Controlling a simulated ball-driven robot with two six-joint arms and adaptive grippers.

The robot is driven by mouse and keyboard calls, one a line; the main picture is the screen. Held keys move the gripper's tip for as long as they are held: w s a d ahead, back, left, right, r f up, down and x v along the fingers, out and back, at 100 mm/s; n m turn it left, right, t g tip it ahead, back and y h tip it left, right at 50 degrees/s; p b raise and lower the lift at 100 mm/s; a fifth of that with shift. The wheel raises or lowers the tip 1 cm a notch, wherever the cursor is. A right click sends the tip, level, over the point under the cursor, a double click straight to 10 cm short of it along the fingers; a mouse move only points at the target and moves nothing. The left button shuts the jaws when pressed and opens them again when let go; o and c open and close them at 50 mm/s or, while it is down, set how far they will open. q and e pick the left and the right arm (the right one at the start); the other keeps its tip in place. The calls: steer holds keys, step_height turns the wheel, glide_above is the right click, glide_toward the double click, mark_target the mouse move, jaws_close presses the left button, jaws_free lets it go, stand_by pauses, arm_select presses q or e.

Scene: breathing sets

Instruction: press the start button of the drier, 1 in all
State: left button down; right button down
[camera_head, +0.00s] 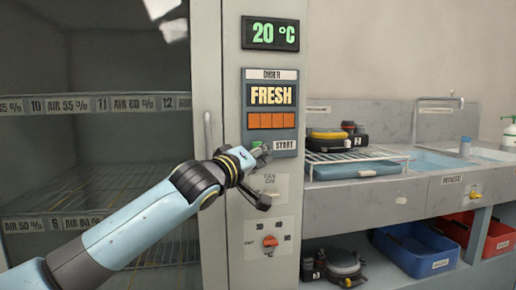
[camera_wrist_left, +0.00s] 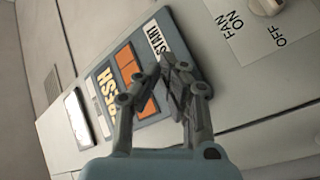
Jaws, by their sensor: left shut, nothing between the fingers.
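The drier's control panel (camera_head: 270,91) is on the front of the grey cabinet, with a lit FRESH display (camera_head: 271,95) and an orange block below it. The START label (camera_head: 285,145) is at the panel's lower edge, and it also shows in the left wrist view (camera_wrist_left: 155,40). My left gripper (camera_head: 262,148) is shut and empty, with its fingertips at the panel just left of the START label. In the left wrist view the closed fingertips (camera_wrist_left: 170,62) lie over the area beside START. The button itself is hidden behind the fingers, and I cannot tell if they touch it.
A fan knob (camera_wrist_left: 268,6) and a red rotary knob (camera_head: 270,241) sit below the panel. A vertical handle (camera_head: 208,135) is left of it. At right is a counter with a wire rack (camera_head: 345,156), sink and blue crate (camera_head: 418,249).

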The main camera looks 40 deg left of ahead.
arm_select(q)
steer(key=shift+w+a, duration=0.1)
stand_by(0.7)
steer(key=shift+w+a, duration=0.2)
steer(key=shift+a, duration=0.05)
stand_by(0.4)
steer(key=shift+w+a, duration=0.3)
steer(key=shift+a, duration=0.05)
stand_by(0.4)
stand_by(0.4)
steer(key=shift+s+d+p, duration=0.55)
steer(key=shift+s+d, duration=0.05)
steer(key=shift+d, duration=0.1)
